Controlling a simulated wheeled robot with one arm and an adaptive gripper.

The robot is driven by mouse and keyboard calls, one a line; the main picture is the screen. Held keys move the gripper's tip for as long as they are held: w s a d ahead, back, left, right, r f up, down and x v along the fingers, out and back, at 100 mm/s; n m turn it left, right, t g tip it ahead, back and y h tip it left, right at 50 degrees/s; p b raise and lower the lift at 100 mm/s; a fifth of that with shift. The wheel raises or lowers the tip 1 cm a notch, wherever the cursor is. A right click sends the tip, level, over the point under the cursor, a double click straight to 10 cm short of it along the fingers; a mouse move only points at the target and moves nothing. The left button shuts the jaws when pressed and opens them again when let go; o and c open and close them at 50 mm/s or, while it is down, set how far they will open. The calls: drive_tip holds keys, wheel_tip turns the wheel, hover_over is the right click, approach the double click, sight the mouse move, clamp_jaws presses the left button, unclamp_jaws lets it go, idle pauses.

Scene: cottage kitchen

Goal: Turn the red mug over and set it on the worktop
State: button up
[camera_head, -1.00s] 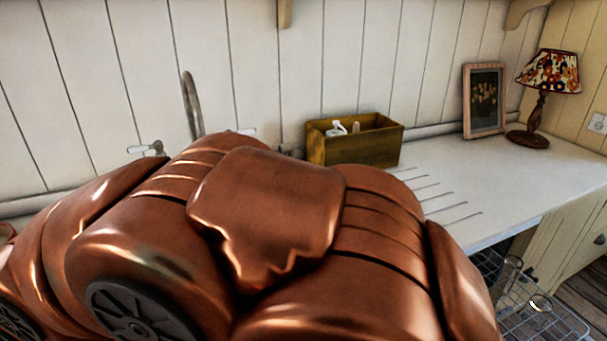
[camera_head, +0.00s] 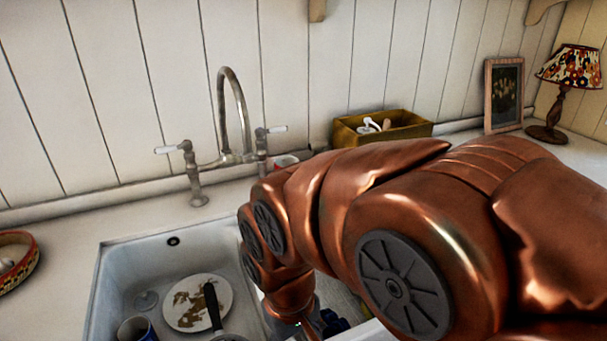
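A small red thing with a pale top (camera_head: 286,161) shows behind my arm, just right of the tap on the worktop. It may be the red mug, but my arm hides most of it, and I cannot tell which way up it is. My copper arm crosses the right half of the head view and bends down over the sink's right side. My gripper is not in view; the arm's end runs down to the bottom edge of the picture.
The white sink (camera_head: 112,268) holds a dirty plate (camera_head: 183,312), a dark-handled pan (camera_head: 212,305) and a blue mug (camera_head: 130,330). A tall tap (camera_head: 222,100) stands behind it. A wooden box (camera_head: 410,131), picture frame (camera_head: 488,98) and lamp (camera_head: 556,100) stand along the wall.

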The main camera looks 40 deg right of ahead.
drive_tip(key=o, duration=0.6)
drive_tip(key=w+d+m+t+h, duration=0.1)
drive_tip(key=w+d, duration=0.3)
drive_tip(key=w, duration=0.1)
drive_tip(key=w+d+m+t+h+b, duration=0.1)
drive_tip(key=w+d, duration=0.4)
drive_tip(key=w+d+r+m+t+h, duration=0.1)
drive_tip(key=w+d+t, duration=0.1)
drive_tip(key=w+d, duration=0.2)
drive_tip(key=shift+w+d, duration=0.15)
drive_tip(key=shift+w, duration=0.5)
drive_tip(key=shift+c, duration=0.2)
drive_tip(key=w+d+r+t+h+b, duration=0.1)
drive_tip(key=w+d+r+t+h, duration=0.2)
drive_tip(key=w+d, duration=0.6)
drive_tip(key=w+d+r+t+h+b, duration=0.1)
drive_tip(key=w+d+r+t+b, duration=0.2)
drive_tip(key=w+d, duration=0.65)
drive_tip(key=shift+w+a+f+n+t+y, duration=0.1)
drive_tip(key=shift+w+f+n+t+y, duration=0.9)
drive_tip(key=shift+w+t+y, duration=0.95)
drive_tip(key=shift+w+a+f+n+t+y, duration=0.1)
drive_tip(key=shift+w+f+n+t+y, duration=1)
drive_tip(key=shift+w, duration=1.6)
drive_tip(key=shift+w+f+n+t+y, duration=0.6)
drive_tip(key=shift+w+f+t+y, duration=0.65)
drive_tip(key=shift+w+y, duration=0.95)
